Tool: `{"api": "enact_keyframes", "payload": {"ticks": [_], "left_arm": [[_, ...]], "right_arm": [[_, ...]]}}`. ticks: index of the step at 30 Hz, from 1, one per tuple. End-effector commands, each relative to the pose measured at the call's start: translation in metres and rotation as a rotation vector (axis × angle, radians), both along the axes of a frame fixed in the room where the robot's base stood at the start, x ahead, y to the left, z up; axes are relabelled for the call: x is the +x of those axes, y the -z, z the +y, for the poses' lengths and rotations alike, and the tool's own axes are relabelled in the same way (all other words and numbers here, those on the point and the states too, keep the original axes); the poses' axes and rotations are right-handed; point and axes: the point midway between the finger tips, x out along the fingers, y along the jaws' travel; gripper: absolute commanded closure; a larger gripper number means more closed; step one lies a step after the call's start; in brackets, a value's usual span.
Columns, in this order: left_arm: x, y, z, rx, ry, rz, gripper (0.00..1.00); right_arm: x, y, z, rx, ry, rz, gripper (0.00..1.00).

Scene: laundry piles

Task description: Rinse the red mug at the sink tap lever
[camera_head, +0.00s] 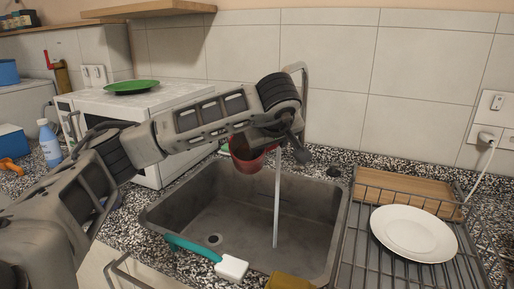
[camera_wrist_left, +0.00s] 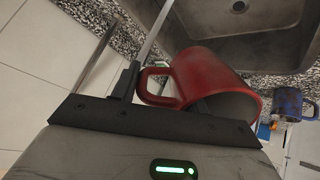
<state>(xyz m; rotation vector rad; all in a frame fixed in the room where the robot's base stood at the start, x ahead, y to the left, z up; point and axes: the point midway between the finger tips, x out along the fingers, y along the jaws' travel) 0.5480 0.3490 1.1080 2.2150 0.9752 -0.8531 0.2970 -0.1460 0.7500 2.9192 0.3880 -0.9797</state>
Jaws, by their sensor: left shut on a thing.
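The red mug (camera_head: 247,160) hangs over the sink (camera_head: 325,215), partly hidden behind my left gripper (camera_head: 268,143). It also shows in the left wrist view (camera_wrist_left: 212,75), with its handle towards the dark fingers and its mouth facing lower right. My left gripper (camera_wrist_left: 165,98) is shut on the mug at its handle side. The tap (camera_head: 304,80) stands behind my wrist, its lower part hidden. A straight water stream (camera_head: 277,200) falls into the sink just right of the mug. I cannot tell whether water enters the mug. The tap lever is not clearly visible. My right gripper is out of view.
A teal-and-white brush (camera_head: 230,267) and a yellow sponge (camera_head: 288,282) lie at the sink's front edge. A rack (camera_head: 355,255) with a white plate (camera_head: 414,233) and a wooden board (camera_head: 405,190) stands right. A microwave (camera_head: 140,105) bears a green plate (camera_head: 131,87). A blue mug (camera_wrist_left: 290,103) shows in the wrist view.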

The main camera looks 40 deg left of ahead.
Motion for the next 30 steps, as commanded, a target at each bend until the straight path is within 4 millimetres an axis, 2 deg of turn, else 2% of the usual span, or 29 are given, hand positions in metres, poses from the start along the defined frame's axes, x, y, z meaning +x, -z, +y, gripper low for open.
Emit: {"api": "enact_keyframes", "payload": {"ticks": [13,30], "left_arm": [[-0.034,-0.001,0.002,0.002,-0.001,-0.003,0.96],[-0.037,-0.001,0.001,0.002,-0.001,-0.003,0.96]], "right_arm": [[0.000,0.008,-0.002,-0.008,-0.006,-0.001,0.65],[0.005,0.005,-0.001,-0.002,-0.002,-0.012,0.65]]}}
